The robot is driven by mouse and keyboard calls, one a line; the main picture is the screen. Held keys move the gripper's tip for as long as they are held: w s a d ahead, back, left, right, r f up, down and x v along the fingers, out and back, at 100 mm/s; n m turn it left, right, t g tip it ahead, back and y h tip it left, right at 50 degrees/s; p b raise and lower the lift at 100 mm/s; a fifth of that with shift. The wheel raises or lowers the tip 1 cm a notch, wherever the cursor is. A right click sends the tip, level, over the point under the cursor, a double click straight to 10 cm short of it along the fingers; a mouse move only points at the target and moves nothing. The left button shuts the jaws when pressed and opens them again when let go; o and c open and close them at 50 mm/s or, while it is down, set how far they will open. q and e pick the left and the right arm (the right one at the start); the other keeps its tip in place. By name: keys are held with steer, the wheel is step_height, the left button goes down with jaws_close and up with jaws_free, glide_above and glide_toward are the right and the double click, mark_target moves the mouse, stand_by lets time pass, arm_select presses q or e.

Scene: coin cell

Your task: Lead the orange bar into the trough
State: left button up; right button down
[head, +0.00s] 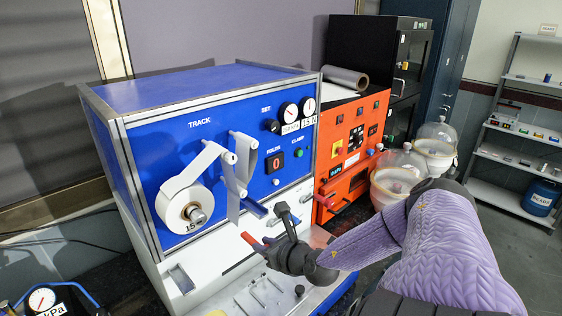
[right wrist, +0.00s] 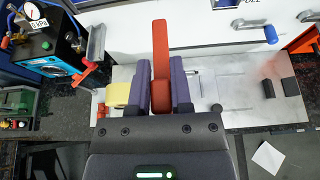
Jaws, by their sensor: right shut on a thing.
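The orange bar (head: 249,241) juts out of my right gripper (head: 270,246), in front of the blue machine. In the right wrist view the bar (right wrist: 160,45) stands between the two purple-grey fingers of the gripper (right wrist: 161,88), which are shut on it. I cannot tell for sure whether this is the trough. My left gripper is not in view.
The blue machine (head: 220,85) carries a white tape roll (head: 186,210) and strips hanging near the bar. A pale work plate (right wrist: 235,98) lies below with a yellow roll (right wrist: 118,94) on it. An orange machine (head: 352,145) and glass jars (head: 396,178) stand to the right.

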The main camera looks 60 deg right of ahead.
steer(key=w+a+f+b, duration=0.2)
steer(key=a+f+b, duration=0.1)
steer(key=a, duration=0.5)
steer(key=w+a+f+b, duration=0.2)
steer(key=a+f+b, duration=0.15)
steer(key=a, duration=0.35)
steer(key=b, duration=0.5)
glide_above(190, 291)
steer(key=shift+f, duration=0.7)
steer(key=shift+f+b, duration=0.5)
steer(key=shift+f, duration=0.05)
steer(key=shift+f+b, duration=0.3)
steer(key=shift+f, duration=0.25)
steer(key=shift+c, duration=2.2)
jaws_free()
